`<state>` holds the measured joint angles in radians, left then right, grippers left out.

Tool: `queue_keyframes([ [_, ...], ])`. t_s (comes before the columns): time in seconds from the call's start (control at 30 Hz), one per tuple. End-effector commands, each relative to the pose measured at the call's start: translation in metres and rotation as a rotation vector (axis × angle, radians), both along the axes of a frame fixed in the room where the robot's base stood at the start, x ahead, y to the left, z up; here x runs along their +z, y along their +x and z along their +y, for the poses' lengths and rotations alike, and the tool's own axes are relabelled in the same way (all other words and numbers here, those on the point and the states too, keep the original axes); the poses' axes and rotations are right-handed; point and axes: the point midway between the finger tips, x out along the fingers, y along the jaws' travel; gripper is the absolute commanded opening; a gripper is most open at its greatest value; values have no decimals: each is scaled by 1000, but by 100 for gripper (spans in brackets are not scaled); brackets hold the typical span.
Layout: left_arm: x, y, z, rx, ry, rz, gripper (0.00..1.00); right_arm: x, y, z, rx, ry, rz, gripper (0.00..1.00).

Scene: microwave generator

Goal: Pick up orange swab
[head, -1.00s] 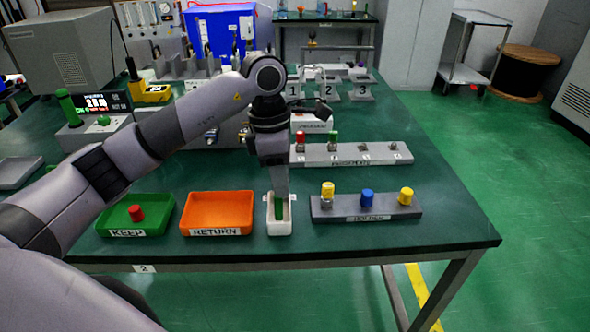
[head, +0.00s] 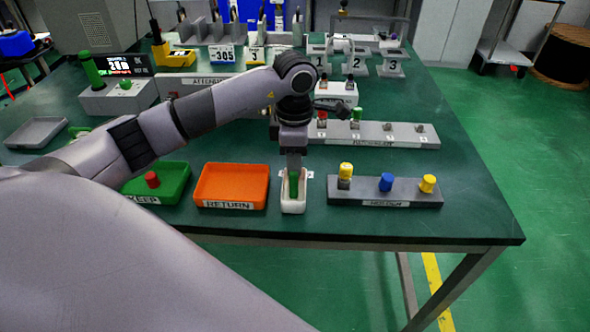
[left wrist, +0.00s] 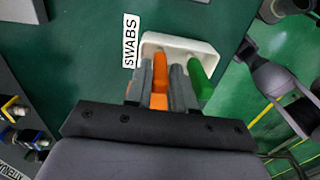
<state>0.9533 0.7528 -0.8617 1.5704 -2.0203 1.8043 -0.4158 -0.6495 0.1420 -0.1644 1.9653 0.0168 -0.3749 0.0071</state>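The white swab holder (head: 293,205) stands near the table's front edge. It also shows in the left wrist view (left wrist: 205,47), beside a SWABS label. The orange swab (left wrist: 160,75) is upright in it, between the fingers of my left gripper (left wrist: 163,80). A green swab (left wrist: 203,78) stands in the same holder, just right of the fingers. In the head view my left gripper (head: 294,163) points straight down over the holder; the green swab (head: 294,183) hides the orange one there. Whether the fingers press on the orange swab is unclear. My right gripper is not identifiable.
An orange RETURN tray (head: 232,186) and a green KEEP tray (head: 172,176) with a red cap lie left of the holder. A grey block (head: 410,198) with yellow and blue caps is right. A longer capped rack (head: 385,142) stands behind. The front table edge is close.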

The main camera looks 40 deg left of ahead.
Motion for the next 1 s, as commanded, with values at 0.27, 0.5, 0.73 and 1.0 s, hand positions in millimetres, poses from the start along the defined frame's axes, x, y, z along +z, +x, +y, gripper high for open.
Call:
queue_keyframes([
  [0.27, -30, 0, 0, 0, 0, 0, 23, 2, 1, 0, 1, 0, -5, 43],
  [0.5, -30, 0, 0, 0, 0, -1, 14, 2, 2, 0, 1, 0, -6, 43],
  [0.73, -30, 0, 0, 0, 0, -1, 0, 2, 2, 0, 0, -1, -6, 43],
  [1.0, -29, 0, 0, 0, 0, -1, 0, 2, 2, 0, 0, -1, -6, 43],
])
